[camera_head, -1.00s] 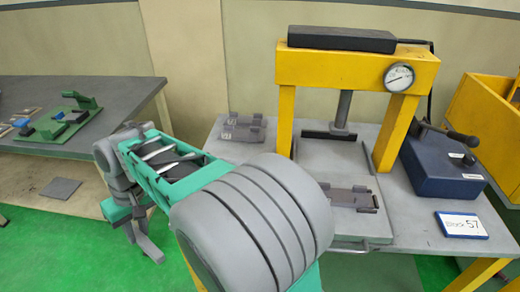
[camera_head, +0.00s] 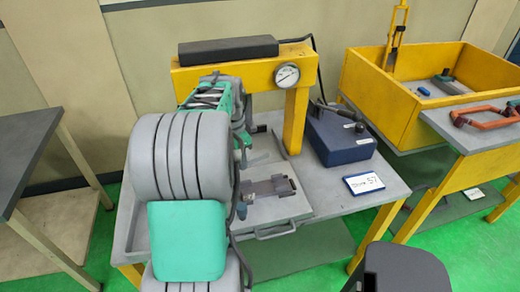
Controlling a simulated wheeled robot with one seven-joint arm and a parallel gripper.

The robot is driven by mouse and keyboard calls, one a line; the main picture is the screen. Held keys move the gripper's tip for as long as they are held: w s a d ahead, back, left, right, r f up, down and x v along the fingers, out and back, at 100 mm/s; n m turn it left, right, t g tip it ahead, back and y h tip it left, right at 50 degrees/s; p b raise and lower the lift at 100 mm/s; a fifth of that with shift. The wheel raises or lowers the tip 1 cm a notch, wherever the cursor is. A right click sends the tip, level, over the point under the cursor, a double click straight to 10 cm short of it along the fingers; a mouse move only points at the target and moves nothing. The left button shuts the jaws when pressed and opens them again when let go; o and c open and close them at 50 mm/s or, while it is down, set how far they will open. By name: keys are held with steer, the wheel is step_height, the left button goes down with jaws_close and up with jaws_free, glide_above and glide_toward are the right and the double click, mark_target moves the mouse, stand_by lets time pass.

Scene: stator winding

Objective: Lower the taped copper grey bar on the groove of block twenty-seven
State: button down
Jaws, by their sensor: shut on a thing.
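A small grey block (camera_head: 266,188) with dark raised ends lies on the grey plate in front of the yellow press. Its groove is too small to make out. My arm reaches over the press table from the front left. My gripper (camera_head: 243,195) is only partly in view at the arm's right edge, beside the left end of the block. It is shut, but the arm hides most of it, and the taped grey bar cannot be made out. I cannot tell whether the bar touches the block. A white card (camera_head: 364,183) at the table's front right seems to read "Block 57".
The yellow press (camera_head: 296,115) with its round gauge (camera_head: 287,76) stands behind the block. A dark blue box (camera_head: 340,138) with a lever sits to its right. A yellow bin (camera_head: 400,95) stands farther right. A grey table (camera_head: 25,140) is at the left.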

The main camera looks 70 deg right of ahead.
steer(key=s+d+m, duration=0.2)
steer(key=s+m, duration=0.1)
steer(key=s, duration=0.4)
step_height(320, 180, down, 4)
steer(key=b, duration=0.3)
steer(key=shift+f, duration=0.25)
steer(key=shift+w+r, duration=0.1)
steer(key=shift+r, duration=0.1)
steer(key=shift+w+f, duration=0.1)
steer(key=shift+f, duration=0.1)
steer(key=shift+f+b, duration=1.35)
steer(key=shift+f, duration=0.35)
